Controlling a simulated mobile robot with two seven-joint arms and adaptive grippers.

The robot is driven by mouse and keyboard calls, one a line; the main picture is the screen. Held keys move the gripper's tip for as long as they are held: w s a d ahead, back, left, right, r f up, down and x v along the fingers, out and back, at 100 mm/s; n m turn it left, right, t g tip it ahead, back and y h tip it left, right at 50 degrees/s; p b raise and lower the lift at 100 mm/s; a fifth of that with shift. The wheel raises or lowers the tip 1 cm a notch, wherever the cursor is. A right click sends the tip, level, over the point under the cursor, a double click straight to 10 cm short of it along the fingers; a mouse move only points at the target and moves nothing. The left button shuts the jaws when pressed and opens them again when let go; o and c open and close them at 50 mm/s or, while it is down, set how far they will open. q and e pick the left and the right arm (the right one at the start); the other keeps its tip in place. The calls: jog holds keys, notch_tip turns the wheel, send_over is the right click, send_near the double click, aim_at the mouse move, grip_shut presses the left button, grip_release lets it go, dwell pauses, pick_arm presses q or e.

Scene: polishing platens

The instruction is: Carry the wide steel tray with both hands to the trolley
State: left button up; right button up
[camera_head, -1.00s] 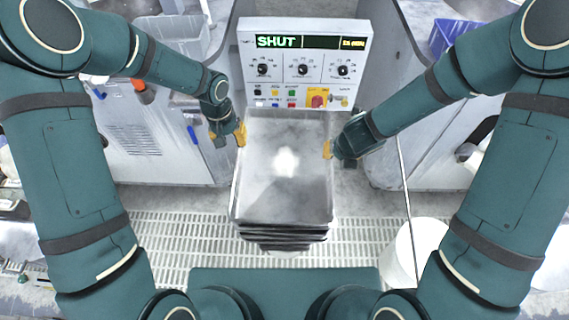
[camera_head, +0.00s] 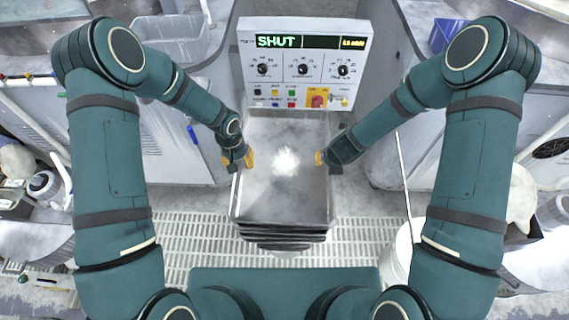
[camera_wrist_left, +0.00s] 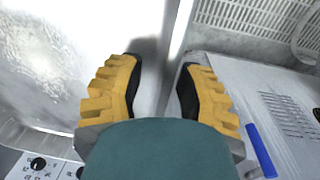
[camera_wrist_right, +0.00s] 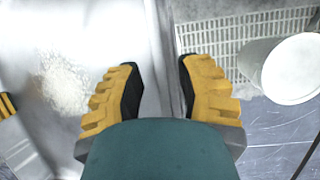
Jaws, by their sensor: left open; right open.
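The wide steel tray (camera_head: 285,195) lies level in front of the control panel, with a pale, powdery patch near its middle. My left gripper (camera_head: 238,160) is at its left rim; in the left wrist view the open yellow fingers (camera_wrist_left: 160,90) are on either side of the tray wall (camera_wrist_left: 180,30). My right gripper (camera_head: 328,160) is at the right rim; in the right wrist view its open fingers (camera_wrist_right: 158,88) are also on either side of the rim (camera_wrist_right: 165,40). Whether either finger touches the rim, I cannot tell. No trolley can be made out.
The control panel (camera_head: 303,65) reading SHUT stands behind the tray. Grey machine housings flank it. A white bucket (camera_head: 398,258) stands at the right on the grated floor (camera_head: 190,235). A blue bin (camera_head: 447,36) is at the back right. Dark stacked edges (camera_head: 282,238) show below the tray.

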pick_arm(q)
jog(key=shift+o, duration=0.3)
pick_arm(e)
jog(key=shift+o, duration=0.3)
pick_arm(q)
grip_shut()
pick_arm(e)
grip_shut()
pick_arm(q)
jog(key=shift+r, duration=0.15)
pick_arm(e)
jog(key=shift+r, duration=0.15)
